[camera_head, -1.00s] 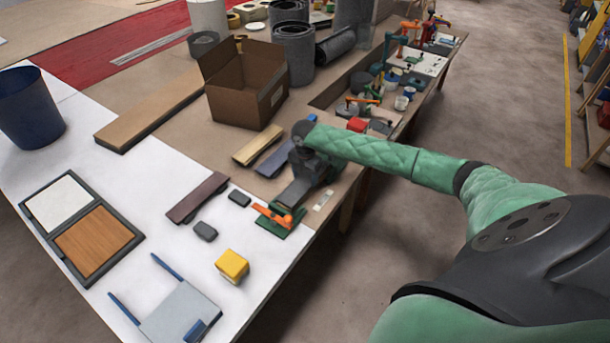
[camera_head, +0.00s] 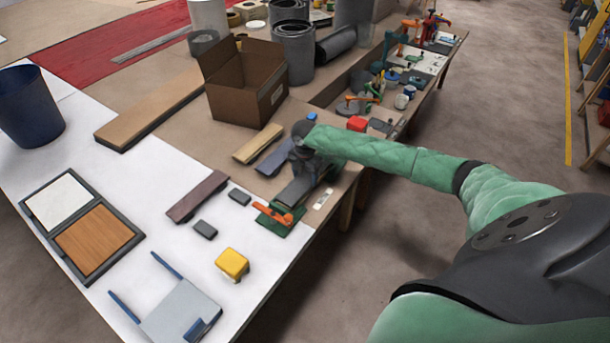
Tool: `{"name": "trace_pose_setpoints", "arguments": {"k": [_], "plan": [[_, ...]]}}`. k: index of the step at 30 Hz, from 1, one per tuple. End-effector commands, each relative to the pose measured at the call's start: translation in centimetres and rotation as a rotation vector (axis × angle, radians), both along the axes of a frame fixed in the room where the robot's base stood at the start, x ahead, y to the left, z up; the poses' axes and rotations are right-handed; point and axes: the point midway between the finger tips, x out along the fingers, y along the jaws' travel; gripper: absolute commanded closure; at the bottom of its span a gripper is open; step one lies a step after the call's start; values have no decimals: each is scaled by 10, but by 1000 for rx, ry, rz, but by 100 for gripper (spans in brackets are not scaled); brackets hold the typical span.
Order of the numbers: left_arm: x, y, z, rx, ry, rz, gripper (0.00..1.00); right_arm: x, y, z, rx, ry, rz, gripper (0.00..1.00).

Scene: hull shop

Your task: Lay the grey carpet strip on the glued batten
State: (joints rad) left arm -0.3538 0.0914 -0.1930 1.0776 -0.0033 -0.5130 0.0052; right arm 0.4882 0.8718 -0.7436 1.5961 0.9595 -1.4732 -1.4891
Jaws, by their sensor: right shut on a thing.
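My right gripper (camera_head: 306,160) is at the right edge of the bench, at the end of the green-sleeved arm. It is shut on a dark grey strip (camera_head: 294,192), which looks like the grey carpet strip. The strip slopes toward a green fixture (camera_head: 280,229) with an orange handle (camera_head: 272,213). Its near end is close behind the handle; whether it touches anything below is unclear. The gripper hides the strip's far end. No glue shows on any batten; a dark brown batten (camera_head: 197,196) lies on the white sheet to the left. My left gripper is not in view.
A tan strip (camera_head: 258,144) and a blue-grey strip (camera_head: 271,158) lie just left of the gripper. A cardboard box (camera_head: 238,100) stands behind. Two small dark blocks and a yellow block (camera_head: 232,262) are nearer.

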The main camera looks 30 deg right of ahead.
Motion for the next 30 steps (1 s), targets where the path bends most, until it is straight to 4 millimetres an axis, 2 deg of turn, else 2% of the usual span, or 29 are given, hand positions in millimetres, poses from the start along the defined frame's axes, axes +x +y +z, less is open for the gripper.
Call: {"name": "trace_pose_setpoints", "arguments": {"k": [25, 26, 29, 30], "plan": [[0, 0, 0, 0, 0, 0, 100, 0, 0, -6, 0, 0, 0, 60], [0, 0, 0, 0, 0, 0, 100, 0, 0, -6, 0, 0, 0, 33], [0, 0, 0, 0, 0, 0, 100, 0, 0, -6, 0, 0, 0, 14], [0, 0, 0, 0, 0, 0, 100, 0, 0, -6, 0, 0, 0, 12]]}}
